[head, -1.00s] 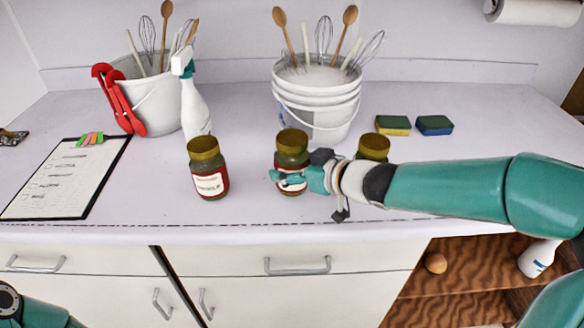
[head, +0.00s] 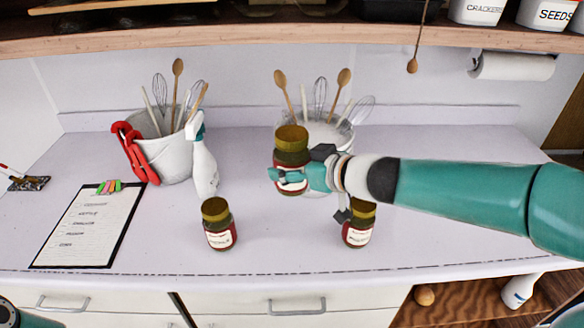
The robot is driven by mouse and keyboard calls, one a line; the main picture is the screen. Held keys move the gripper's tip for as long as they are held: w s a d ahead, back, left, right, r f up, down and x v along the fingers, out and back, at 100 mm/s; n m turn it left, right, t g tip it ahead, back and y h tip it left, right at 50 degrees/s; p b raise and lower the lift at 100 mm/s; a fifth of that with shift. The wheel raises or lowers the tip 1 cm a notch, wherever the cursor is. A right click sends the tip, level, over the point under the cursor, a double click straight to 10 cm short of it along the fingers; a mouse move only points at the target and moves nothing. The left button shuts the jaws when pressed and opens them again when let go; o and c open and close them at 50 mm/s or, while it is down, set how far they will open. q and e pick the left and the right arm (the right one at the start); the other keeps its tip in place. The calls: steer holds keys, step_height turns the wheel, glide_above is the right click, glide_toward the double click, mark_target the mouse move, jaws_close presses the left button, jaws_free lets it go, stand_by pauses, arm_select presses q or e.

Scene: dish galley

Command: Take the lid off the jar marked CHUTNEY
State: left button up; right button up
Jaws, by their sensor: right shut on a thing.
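Three jars with brown-gold lids and red-and-white labels are in view. My right gripper (head: 290,176) is shut on the middle jar (head: 291,145), around its lower body, and holds it raised above the counter with its lid on. The fingers hide most of that jar's label. The left jar (head: 219,225) stands on the counter, lid on. The right jar (head: 357,227) also stands on the counter, partly behind my right arm. The label words are too small to read, so I cannot tell which says CHUTNEY. My left gripper is not in view.
A pot of whisks and spoons (head: 168,157) with red tongs stands at the back left, by a spray bottle (head: 204,170). A clipboard (head: 88,228) lies at left. A shelf (head: 200,35) runs overhead. The front middle counter is clear.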

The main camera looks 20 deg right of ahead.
steer(key=shift+r, duration=0.35)
steer(key=o, duration=1.1)
steer(key=shift+c, duration=0.2)
steer(key=c, duration=1.2)
steer(key=shift+s+f, duration=0.1)
